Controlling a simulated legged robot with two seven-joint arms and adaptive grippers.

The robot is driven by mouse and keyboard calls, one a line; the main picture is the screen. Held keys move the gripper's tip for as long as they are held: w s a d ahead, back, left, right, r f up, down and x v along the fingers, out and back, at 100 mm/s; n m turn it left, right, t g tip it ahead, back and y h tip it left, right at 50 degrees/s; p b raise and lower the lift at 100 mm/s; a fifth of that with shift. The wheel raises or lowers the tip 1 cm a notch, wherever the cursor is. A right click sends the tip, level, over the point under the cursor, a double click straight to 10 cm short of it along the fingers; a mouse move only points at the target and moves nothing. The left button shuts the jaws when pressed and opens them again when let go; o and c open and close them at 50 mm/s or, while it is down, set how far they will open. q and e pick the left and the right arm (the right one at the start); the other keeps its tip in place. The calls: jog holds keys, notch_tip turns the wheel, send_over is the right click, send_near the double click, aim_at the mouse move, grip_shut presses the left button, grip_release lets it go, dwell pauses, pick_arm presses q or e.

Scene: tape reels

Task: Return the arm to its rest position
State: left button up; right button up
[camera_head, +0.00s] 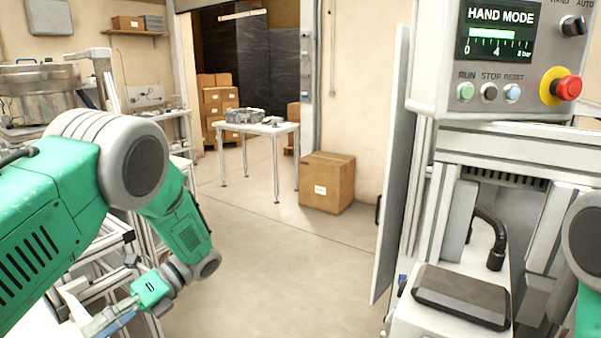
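My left arm, green with grey joints, comes in from the left and bends down at a large grey elbow. Its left gripper (98,322) is low at the left, near the bottom edge, pointing down-left beside a metal frame. Pale finger parts and a blue patch show there, but they are small and partly cut off, so I cannot tell whether it is open or holds anything. Only a green and grey link of my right arm shows at the right edge. The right gripper is out of view.
A machine with a control panel (520,55) stands close at the right, with a dark pad (461,295) below. Its open door panel (392,170) stands beside it. A cardboard box (327,184) and a white table (258,128) stand farther back. The middle floor (275,260) is clear.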

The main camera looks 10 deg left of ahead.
pick_arm(q)
jog(key=s+d+f+n+t+h, duration=0.35)
jog(key=s+f, duration=0.25)
jog(key=f, duration=0.5)
jog(key=s+d+f+n+t+h, duration=0.25)
jog(key=s+d+f, duration=0.2)
jog(key=f, duration=0.55)
jog(key=s+d+f+n+t+h, duration=0.1)
jog(key=s+d+f+n+t, duration=0.2)
jog(key=s+d+n+t, duration=0.45)
notch_tip(320, 180, down, 14)
jog(key=w+a+n+b, duration=0.1)
jog(key=a+n+b, duration=0.1)
jog(key=b, duration=1.3)
jog(key=shift+w+f+n+t+h, duration=0.15)
jog(key=shift+n+t+h, duration=0.2)
jog(key=shift+t, duration=0.1)
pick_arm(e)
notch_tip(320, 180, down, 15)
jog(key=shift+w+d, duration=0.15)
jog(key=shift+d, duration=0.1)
